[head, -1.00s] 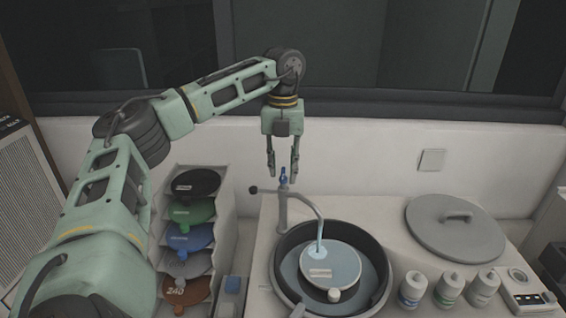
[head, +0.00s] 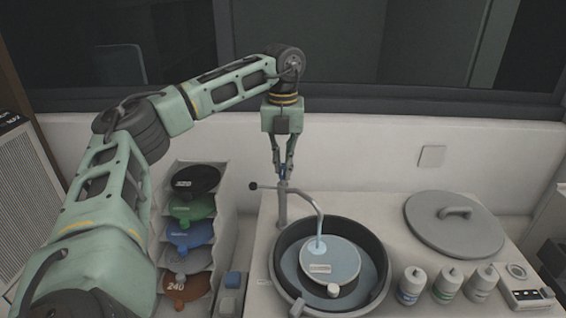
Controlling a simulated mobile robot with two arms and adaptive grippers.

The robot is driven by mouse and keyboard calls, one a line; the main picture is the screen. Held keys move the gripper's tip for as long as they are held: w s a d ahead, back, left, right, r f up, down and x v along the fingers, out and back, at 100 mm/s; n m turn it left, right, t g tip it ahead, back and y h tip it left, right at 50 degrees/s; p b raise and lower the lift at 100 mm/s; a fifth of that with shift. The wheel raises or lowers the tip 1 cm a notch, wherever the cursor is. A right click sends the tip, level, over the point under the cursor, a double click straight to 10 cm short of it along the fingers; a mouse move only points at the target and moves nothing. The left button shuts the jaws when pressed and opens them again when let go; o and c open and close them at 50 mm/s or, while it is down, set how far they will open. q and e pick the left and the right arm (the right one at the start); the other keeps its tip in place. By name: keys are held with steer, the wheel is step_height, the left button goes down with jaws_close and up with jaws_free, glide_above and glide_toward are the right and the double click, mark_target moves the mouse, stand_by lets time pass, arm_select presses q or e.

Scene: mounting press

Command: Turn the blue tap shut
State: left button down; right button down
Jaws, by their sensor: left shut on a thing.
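The blue tap (head: 283,172) sits on top of a grey faucet (head: 282,208) behind the round basin. My left gripper (head: 283,174) points down over the faucet and is shut on the blue tap, its fingers hiding most of it. The faucet's spout curves right and down, and a pale blue stream (head: 319,246) falls onto the disc in the basin. My right gripper is not in view.
A dark-rimmed basin (head: 282,262) holds a round disc (head: 331,262). A black-knobbed lever (head: 253,186) sticks out left of the faucet. A rack of coloured discs (head: 228,215) stands left. A grey lid (head: 420,222), several bottles (head: 411,284) and a small device (head: 527,292) are on the right.

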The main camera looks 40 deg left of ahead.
arm_select(q)
steer(key=shift+m, duration=0.3)
steer(key=m, duration=0.4)
steer(key=shift+m+p, duration=0.3)
steer(key=shift+p, duration=0.1)
steer(key=m+p, duration=0.1)
steer(key=m, duration=0.4)
steer(key=shift+r, duration=0.1)
steer(key=m+p, duration=0.1)
steer(key=m, duration=0.3)
steer(key=shift+m, duration=0.4)
steer(key=shift+m+p, duration=0.35)
steer(key=shift+m, duration=1.05)
steer(key=c, duration=1.9)
jaws_free()
steer(key=shift+o, duration=0.2)
